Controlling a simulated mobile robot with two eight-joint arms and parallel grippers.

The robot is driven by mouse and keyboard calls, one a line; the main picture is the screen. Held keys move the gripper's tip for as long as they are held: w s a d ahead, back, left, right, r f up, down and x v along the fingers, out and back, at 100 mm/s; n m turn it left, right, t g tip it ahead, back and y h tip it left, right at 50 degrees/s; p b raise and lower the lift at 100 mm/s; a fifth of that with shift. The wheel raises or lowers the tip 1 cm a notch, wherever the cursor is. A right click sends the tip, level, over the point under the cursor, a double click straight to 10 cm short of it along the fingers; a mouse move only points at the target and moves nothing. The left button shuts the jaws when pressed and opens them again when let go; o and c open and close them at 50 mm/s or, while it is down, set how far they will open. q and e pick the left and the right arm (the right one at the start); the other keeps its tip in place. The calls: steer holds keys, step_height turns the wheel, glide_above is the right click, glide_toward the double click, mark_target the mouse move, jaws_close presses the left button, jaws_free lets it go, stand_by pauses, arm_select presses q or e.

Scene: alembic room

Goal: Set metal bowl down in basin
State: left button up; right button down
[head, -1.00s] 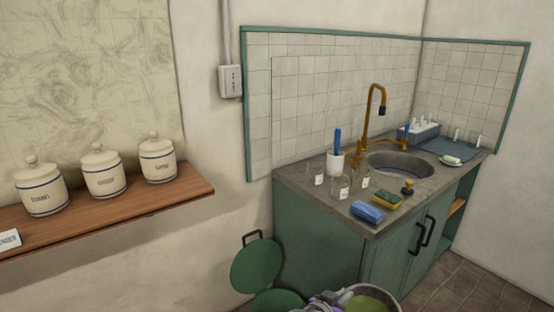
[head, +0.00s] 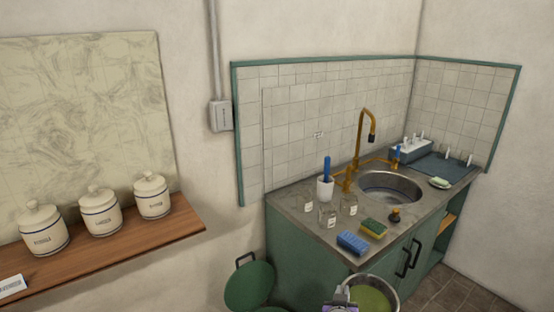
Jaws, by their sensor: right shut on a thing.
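The metal bowl (head: 394,284) is at the bottom edge of the head view, with something green inside it. My right gripper (head: 344,294) is shut on the bowl at its left rim and holds it in front of the sink cabinet. The basin (head: 391,187) is a round metal sink set in the grey counter, farther back and above the bowl in the picture. No object shows in the visible part of the basin. My left gripper is not in view.
A brass tap (head: 361,145) rises behind the basin. A blue sponge (head: 352,243), a yellow-green sponge (head: 373,229), a small brush (head: 395,215) and glass jars (head: 327,216) stand along the counter front and left. A soap dish (head: 440,183) sits right of the basin. A green bin (head: 249,285) stands below left.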

steer(key=s+f+n+y, duration=0.3)
steer(key=f+y, duration=0.1)
steer(key=f, duration=0.4)
steer(key=shift+s+f+t, duration=0.3)
steer(key=shift+s, duration=0.1)
stand_by(0.5)
